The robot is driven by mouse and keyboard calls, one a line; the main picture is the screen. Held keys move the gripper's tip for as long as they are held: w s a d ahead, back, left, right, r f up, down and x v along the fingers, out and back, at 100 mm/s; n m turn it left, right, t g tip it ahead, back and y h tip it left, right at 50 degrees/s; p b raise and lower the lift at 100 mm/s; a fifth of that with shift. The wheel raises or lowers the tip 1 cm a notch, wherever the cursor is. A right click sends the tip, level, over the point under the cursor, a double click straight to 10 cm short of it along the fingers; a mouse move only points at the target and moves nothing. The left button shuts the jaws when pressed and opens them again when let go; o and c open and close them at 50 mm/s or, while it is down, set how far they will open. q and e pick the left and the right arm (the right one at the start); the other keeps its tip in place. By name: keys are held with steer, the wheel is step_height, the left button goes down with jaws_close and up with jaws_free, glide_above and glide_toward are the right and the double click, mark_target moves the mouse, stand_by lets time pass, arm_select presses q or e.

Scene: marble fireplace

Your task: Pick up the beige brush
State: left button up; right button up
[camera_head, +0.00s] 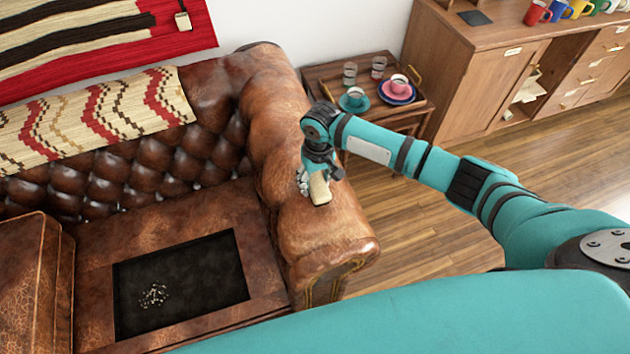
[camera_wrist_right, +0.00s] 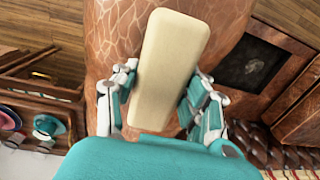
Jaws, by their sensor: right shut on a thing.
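The beige brush (camera_head: 320,188) is at the top of the brown leather sofa's right armrest (camera_head: 290,140). In the right wrist view the brush (camera_wrist_right: 170,65) is a pale, rounded block lying lengthwise between the fingers. My right gripper (camera_head: 312,184) reaches down over the armrest and is shut on the brush. In the right wrist view the right gripper (camera_wrist_right: 158,105) has one finger on each side of it. Whether the brush rests on the leather or is slightly above it, I cannot tell. The brush's underside is hidden. My left gripper is not in view.
A dark tray-like panel (camera_head: 205,285) with small pale bits lies on the sofa seat. A small wooden side table (camera_head: 322,75) with cups, saucers and glasses stands behind the armrest. A wooden cabinet (camera_head: 470,90) with mugs stands at the back right.

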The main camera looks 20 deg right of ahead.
mark_target(314, 183)
steer(key=shift+r, duration=0.35)
steer(key=shift+s+a+r+b, duration=0.15)
steer(key=shift+s+r+b, duration=0.1)
steer(key=shift+r, duration=0.35)
steer(key=shift+s+a+r+b, duration=0.15)
steer(key=shift+s+r, duration=0.1)
steer(key=shift+r, duration=0.35)
steer(key=s+a, duration=0.2)
steer(key=s, duration=0.2)
steer(key=s+a+r+b, duration=0.1)
steer(key=s+a, duration=0.1)
steer(key=s, duration=0.3)
steer(key=s+a, duration=0.2)
steer(key=s, duration=0.2)
steer(key=shift+s+a+r, duration=0.2)
steer(key=shift+a+r, duration=0.1)
